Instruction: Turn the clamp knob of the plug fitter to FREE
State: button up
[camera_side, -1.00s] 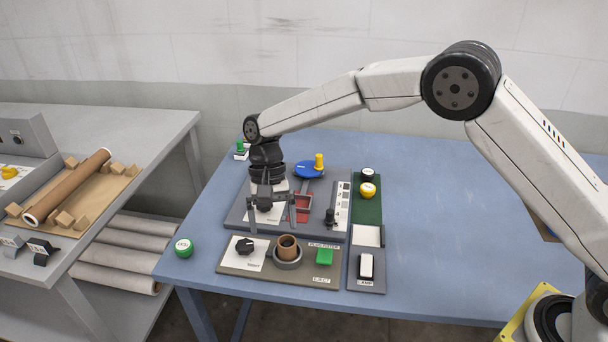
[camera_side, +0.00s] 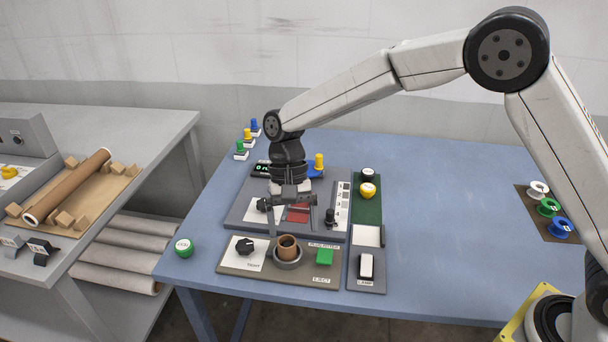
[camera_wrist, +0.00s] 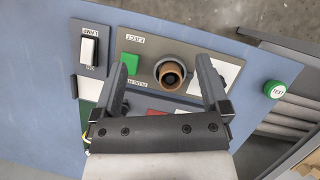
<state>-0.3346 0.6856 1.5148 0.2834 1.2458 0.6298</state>
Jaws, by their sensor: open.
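The plug fitter panel (camera_side: 230,266) lies at the front of the blue table. Its black clamp knob (camera_side: 246,246) sits on a white plate at the panel's left; a word printed below it looks like TIGHT, and its pointer direction is too small to tell. In the wrist view the white plate (camera_wrist: 231,72) shows partly, with the knob hidden behind a finger. A brown plug (camera_side: 287,242) stands in a grey round holder right of the knob. My gripper (camera_side: 301,218) is open and empty, above and behind the panel, right of the knob; it also shows in the wrist view (camera_wrist: 161,66).
A green EJECT button (camera_side: 324,257) is right of the plug. The LAMP switch (camera_side: 366,267) stands farther right. A larger grey panel (camera_side: 238,216) with another dark knob (camera_side: 264,204) lies behind. A green TEST button (camera_side: 184,248) is at the left. The table's right is mostly clear.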

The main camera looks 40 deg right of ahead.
jog(key=shift+f, duration=0.1)
jog(key=n+t+h, duration=0.2)
jog(key=n+t, duration=0.3)
jog(key=t, duration=0.4)
send_near(245, 245)
jog(key=shift+w+d+f, duration=0.15)
jog(key=shift+w+f, duration=0.15)
jog(key=shift+f, duration=0.05)
jog(key=shift+f, duration=0.1)
jog(key=shift+x, duration=3.75)
jog(key=shift+f, duration=0.1)
